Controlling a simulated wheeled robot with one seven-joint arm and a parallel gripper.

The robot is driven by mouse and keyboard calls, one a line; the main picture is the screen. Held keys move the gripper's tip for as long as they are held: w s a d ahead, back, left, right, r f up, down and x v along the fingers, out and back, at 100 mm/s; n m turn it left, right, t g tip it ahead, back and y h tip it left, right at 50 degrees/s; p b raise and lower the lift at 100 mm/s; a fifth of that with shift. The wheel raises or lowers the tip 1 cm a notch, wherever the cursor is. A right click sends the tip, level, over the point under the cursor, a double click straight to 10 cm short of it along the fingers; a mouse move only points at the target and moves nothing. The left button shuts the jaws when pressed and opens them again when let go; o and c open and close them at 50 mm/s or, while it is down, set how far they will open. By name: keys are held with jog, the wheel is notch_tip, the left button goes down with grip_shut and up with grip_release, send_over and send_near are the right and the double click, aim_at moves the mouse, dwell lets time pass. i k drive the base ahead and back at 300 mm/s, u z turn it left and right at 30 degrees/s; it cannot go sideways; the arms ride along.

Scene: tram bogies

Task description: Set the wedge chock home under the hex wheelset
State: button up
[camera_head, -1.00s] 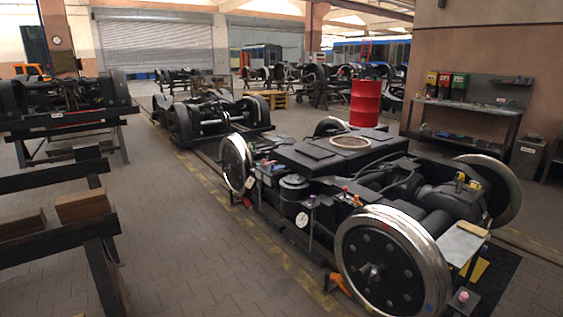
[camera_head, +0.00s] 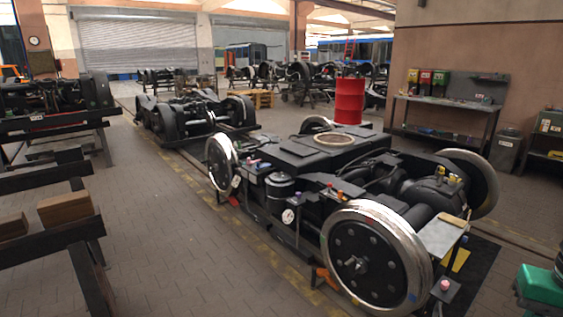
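A dark bogie (camera_head: 335,165) with bright-rimmed wheels stands on the floor right of centre. Its nearest wheel (camera_head: 366,262) faces me and has a ring of bolts around a central hub. A small orange piece (camera_head: 324,277) lies low at the left foot of this wheel; I cannot tell if it is the wedge chock or if it touches the wheel. A red-orange piece (camera_head: 234,201) is low by the wheel behind (camera_head: 221,164). I cannot tell which wheelset is the hex one. My gripper is not in view.
Black trestles with wooden blocks (camera_head: 65,208) stand at left. A red drum (camera_head: 349,101) and a workbench (camera_head: 447,115) are behind the bogie. A green object (camera_head: 541,286) is at lower right. The paved floor (camera_head: 165,245) between trestles and bogie is clear.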

aim_at(324, 273)
jog(key=z, duration=0.05)
jog(key=k, duration=0.6)
jog(key=u, duration=0.5)
jog(key=i, duration=0.85)
jog(key=u, duration=0.45)
jog(key=i, duration=1.15)
jog(key=z, duration=0.75)
jog(key=i, duration=0.95)
jog(key=z, duration=0.65)
